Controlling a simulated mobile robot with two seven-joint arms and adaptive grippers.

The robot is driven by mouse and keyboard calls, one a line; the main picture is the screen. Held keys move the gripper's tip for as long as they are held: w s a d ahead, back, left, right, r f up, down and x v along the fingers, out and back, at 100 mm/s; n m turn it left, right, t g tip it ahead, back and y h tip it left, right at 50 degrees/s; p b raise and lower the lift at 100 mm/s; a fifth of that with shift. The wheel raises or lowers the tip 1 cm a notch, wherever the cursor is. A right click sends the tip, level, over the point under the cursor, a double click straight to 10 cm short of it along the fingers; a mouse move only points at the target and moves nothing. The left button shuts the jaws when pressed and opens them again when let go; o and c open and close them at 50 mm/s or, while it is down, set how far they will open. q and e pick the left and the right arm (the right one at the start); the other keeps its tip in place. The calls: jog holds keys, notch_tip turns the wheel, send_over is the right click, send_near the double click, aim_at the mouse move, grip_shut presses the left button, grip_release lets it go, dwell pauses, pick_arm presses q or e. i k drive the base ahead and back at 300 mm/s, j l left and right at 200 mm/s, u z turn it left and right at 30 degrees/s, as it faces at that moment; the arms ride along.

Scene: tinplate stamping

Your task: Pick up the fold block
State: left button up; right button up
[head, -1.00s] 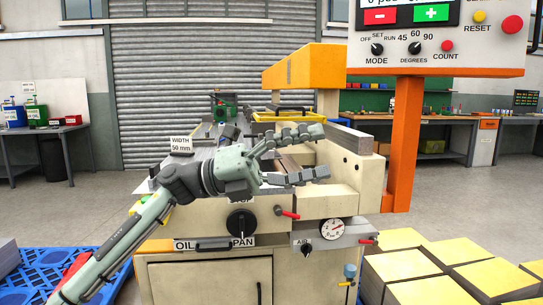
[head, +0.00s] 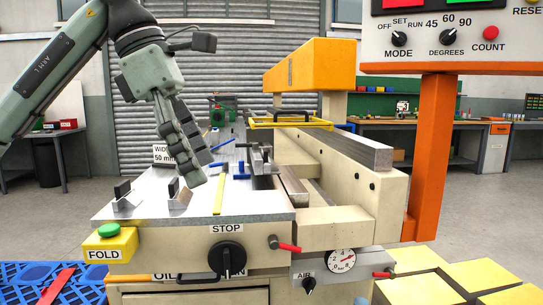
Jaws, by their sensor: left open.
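Two small metal blocks with dark upright tabs stand on the steel table of the machine: a left block (head: 126,202) near the front left corner and a right block (head: 179,196) beside it. Either may be the fold block; no label tells which. My left gripper (head: 200,172) is open and empty, pointing down above the table. Its fingertips are above and a little right of the right block, apart from it. My right gripper is out of view.
A yellow strip (head: 219,195) and a blue T-shaped piece (head: 240,172) lie right of the blocks. A yellow frame guard (head: 290,121) and the cream side frame (head: 365,192) stand on the right. A green FOLD button (head: 109,230) is at the front left corner.

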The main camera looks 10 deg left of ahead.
aim_at(266, 161)
jog(key=i, duration=1.45)
